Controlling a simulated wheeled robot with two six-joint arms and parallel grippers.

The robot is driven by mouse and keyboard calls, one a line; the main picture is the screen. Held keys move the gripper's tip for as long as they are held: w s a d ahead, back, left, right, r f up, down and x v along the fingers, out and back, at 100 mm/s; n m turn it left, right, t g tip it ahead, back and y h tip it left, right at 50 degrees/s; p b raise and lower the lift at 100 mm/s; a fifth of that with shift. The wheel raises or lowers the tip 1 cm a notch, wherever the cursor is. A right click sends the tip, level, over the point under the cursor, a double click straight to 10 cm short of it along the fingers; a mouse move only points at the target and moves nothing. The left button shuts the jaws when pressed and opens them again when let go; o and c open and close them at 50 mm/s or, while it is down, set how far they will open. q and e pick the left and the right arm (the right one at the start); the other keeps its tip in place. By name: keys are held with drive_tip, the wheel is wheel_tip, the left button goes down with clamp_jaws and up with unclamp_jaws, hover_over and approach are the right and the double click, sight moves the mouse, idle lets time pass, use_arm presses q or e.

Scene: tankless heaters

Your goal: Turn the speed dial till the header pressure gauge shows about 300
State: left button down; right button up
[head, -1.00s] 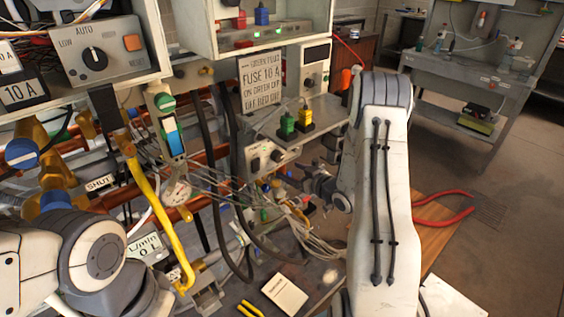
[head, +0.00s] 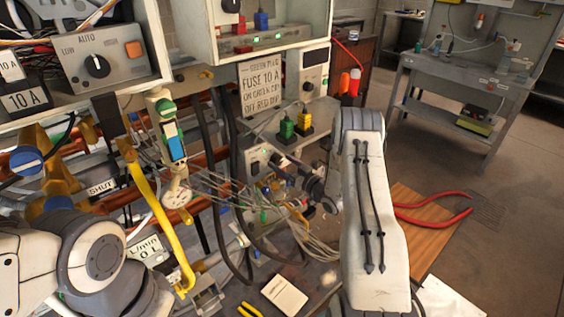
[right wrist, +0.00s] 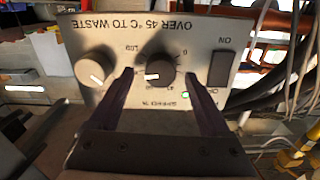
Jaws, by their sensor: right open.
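The speed dial (right wrist: 161,68) is a dark round knob with a white pointer mark on a metal panel, seen upside down in the right wrist view. Its mark points left in that picture. My right gripper (right wrist: 160,80) is open, with one finger on each side of the dial; whether they touch it I cannot tell. In the head view my right gripper (head: 290,174) is at the small control box (head: 256,159), which it partly hides. A small round white gauge (head: 177,193) stands left of it; its reading and label are too small to tell. My left gripper is out of view.
A second, pale knob (right wrist: 95,67) and a dark switch (right wrist: 221,68) flank the dial, with a lit green lamp (right wrist: 186,95) nearby. Loose thin cables (head: 290,220) hang below the box. Red-handled pliers (head: 440,217) lie at right.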

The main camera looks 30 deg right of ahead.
drive_tip(key=shift+w+a, duration=0.1)
drive_tip(key=shift+w, duration=0.2)
clamp_jaws()
drive_tip(key=shift+m, duration=0.7)
unclamp_jaws()
drive_tip(key=shift+s, duration=0.1)
drive_tip(key=b+v, duration=0.1)
drive_tip(key=v, duration=0.9)
drive_tip(key=shift+s, duration=0.15)
